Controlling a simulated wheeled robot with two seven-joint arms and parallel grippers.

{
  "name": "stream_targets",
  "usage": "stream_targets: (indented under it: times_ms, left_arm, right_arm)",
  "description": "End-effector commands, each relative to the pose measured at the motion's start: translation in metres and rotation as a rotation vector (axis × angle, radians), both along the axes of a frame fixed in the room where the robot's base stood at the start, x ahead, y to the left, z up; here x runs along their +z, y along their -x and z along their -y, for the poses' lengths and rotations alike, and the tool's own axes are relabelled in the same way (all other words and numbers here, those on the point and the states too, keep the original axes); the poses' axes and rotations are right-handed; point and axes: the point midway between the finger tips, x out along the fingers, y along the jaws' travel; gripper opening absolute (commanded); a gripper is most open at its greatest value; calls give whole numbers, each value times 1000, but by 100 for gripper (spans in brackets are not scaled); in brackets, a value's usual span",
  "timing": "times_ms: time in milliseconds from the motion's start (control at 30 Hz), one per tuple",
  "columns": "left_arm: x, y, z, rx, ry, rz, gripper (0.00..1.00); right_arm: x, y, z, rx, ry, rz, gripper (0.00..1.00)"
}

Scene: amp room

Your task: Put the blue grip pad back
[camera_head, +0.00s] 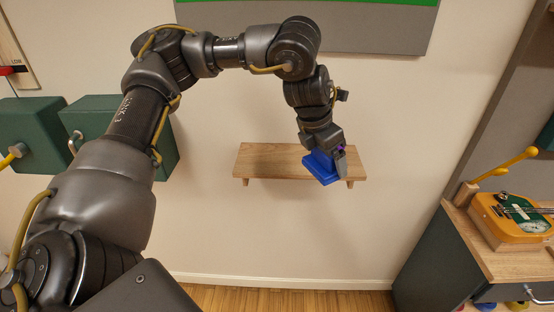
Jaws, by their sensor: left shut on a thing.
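My left arm reaches in from the left and bends down toward a small wooden wall shelf (270,165). My left gripper (340,160) is shut on the blue grip pad (320,169), at the right part of the shelf. The pad overlaps the shelf's front edge in the picture; I cannot tell whether it touches the shelf top. The fingers hide part of the pad. The left part of the shelf top is bare. My right gripper is not in view.
Green boxes (28,130) are on the wall at the left. A wooden-topped cabinet (479,244) at the right carries a yellow meter (490,222) and a yellow-handled lever (518,158). A grey panel with a green top (385,28) hangs above. The wall around the shelf is clear.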

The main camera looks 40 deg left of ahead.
Motion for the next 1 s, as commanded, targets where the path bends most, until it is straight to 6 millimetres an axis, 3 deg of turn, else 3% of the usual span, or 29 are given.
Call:
stream_targets:
  times_ms: [100, 200, 467, 567, 867, 1000]
  left_arm:
    - [26, -4, -35, 155, -15, -46, 72]
    - [38, -4, -52, 230, -19, -74, 72]
    - [43, -4, -64, 274, -19, -93, 72]
    - [39, -8, -74, 276, -17, -94, 72]
    - [5, -36, -144, 279, -16, -97, 72]
    - [-25, -45, -165, 273, -18, -96, 72]
  right_arm:
    - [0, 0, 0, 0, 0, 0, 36]
    - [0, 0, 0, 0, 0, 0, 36]
    - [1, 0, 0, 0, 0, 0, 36]
    - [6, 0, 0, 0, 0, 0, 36]
    - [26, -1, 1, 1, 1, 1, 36]
    - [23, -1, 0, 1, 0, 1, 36]
